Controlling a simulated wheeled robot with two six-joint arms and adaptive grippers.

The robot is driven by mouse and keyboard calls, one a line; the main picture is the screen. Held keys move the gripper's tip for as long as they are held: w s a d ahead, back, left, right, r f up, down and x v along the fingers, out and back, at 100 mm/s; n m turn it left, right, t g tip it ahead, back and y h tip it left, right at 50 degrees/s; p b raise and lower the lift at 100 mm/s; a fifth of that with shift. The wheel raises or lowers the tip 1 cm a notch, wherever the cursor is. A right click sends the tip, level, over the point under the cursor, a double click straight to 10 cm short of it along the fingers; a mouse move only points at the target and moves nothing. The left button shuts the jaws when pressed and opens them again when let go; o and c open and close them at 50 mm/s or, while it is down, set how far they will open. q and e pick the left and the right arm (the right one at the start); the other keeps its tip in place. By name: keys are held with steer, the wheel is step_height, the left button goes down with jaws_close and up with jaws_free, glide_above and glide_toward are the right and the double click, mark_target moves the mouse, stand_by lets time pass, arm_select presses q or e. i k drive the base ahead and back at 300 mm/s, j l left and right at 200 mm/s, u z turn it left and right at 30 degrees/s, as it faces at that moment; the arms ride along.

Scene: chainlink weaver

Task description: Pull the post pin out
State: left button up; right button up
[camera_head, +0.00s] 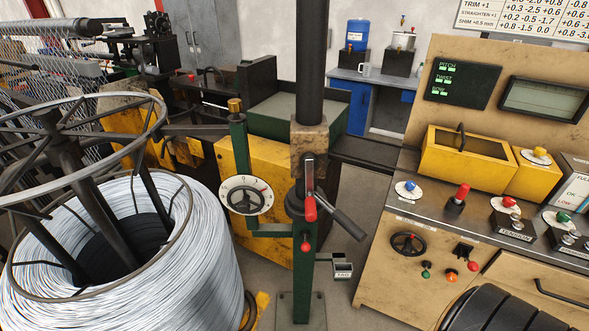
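A green post (303,276) stands in the middle of the view. A small red-knobbed pin (305,247) sits at its front, below the collar, and looks like the post pin. How deep it sits in the post cannot be seen. Just above it hangs a lever with a red grip (310,208), and a black handle (346,224) slants down to the right. A brown block (309,146) is around the dark column (310,60) above. Neither of my grippers is in view, and nothing touches the pin.
A large wire coil (205,285) under a ring-topped reel fills the left. A dial (246,195) sits on a green arm left of the post. A control console (415,270) stands at right. A small labelled bracket (343,268) sticks out right of the post.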

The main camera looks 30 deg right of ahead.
mark_target(306, 247)
steer(key=z, duration=1.1)
